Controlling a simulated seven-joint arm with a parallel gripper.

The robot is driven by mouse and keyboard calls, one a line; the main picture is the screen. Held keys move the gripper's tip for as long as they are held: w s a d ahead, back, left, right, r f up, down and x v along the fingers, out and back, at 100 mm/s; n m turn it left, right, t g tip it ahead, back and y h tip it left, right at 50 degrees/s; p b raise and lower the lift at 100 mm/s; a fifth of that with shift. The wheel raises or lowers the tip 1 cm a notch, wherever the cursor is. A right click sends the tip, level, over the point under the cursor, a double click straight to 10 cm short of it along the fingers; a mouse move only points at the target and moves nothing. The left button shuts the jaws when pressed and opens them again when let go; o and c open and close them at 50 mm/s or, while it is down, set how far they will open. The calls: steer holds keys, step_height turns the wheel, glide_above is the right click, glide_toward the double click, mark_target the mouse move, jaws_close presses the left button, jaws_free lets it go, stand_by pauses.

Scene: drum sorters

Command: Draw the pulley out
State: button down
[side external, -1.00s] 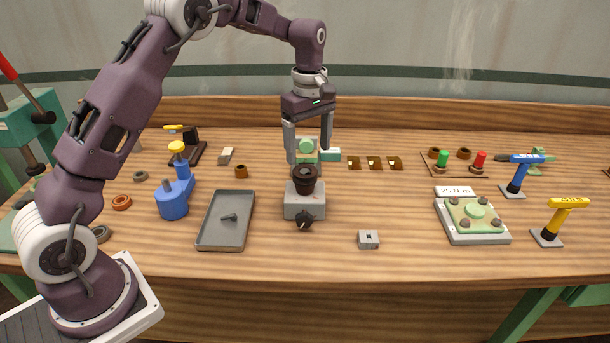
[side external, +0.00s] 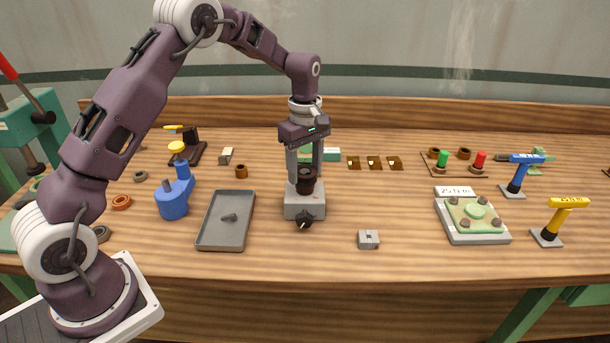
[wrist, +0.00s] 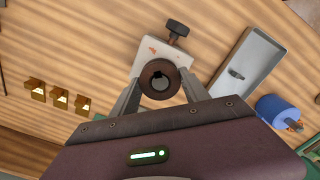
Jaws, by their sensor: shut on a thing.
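The pulley (side external: 306,174) is a dark brown, ring-like piece with a central hole, seated on top of a grey block fixture (side external: 304,206) with a black knob (side external: 304,219) on its front. My gripper (side external: 305,178) points straight down over it, with one finger on each side. It is shut on the pulley. In the wrist view the pulley (wrist: 159,91) sits between the two fingertips, with the grey fixture (wrist: 148,56) and its black knob (wrist: 178,29) behind it. How deep the pulley sits in the fixture is hidden.
A grey tray (side external: 206,242) with a small dark piece lies left of the fixture, with a blue stand (side external: 172,203) beyond it. A small grey block (side external: 368,239) lies to the right front. A green-topped fixture (side external: 447,232) and blue and yellow tools stand farther right.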

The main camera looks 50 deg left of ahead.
steer(key=shift+r, duration=0.15)
step_height(320, 180, up, 10)
stand_by(0.4)
